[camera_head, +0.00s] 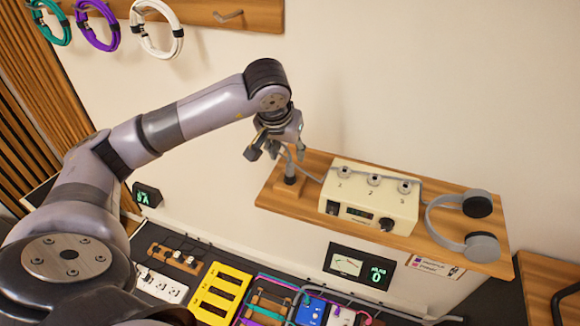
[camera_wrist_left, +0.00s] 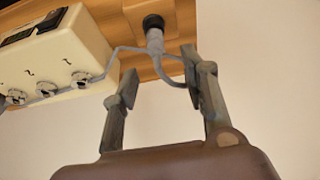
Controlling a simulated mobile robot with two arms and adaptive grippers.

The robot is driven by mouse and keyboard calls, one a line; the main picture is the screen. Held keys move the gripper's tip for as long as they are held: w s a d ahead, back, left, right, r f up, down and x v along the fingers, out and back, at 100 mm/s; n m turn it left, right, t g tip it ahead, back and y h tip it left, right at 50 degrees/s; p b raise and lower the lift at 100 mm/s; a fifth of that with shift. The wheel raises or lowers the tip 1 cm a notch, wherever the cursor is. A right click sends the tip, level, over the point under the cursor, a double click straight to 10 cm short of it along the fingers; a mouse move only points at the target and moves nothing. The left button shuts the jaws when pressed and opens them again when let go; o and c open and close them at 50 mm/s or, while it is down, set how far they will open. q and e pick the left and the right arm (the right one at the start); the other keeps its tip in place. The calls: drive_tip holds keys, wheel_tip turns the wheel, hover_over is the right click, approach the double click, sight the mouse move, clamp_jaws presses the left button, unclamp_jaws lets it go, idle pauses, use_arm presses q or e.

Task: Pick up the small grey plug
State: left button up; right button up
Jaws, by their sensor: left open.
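A small grey plug (camera_head: 290,160) stands upright in a wooden block at the left end of the wall shelf. In the left wrist view the grey plug (camera_wrist_left: 155,42) shows below a black collar, with a grey cable running from it. My left gripper (camera_head: 274,150) is open and empty, just up and left of the plug in the head view. In the left wrist view its fingertips (camera_wrist_left: 158,68) lie on either side of the plug's cable, just short of the plug body. I cannot tell whether they touch the cable. My right gripper is not in view.
A cream box (camera_head: 368,205) with numbered jacks and a knob stands on the wooden shelf (camera_head: 285,205), right of the plug. Headphones (camera_head: 470,222) lie at its right end. Coiled cables (camera_head: 158,30) hang above. Below are a power strip (camera_head: 162,285), yellow rack (camera_head: 220,292) and pedals.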

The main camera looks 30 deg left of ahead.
sight(290, 162)
use_arm(q)
drive_tip(key=shift+f, duration=0.3)
drive_tip(key=p+x, duration=0.1)
drive_tip(key=x, duration=0.1)
drive_tip(key=p+x, duration=0.1)
drive_tip(key=x, duration=0.1)
drive_tip(key=shift+s+d+f+p, duration=0.15)
drive_tip(key=shift+s+f+p, duration=0.1)
drive_tip(key=shift+p, duration=0.1)
drive_tip(key=shift+w+f, duration=0.15)
drive_tip(key=shift+f, duration=0.05)
drive_tip(key=shift+c, duration=0.5)
clamp_jaws()
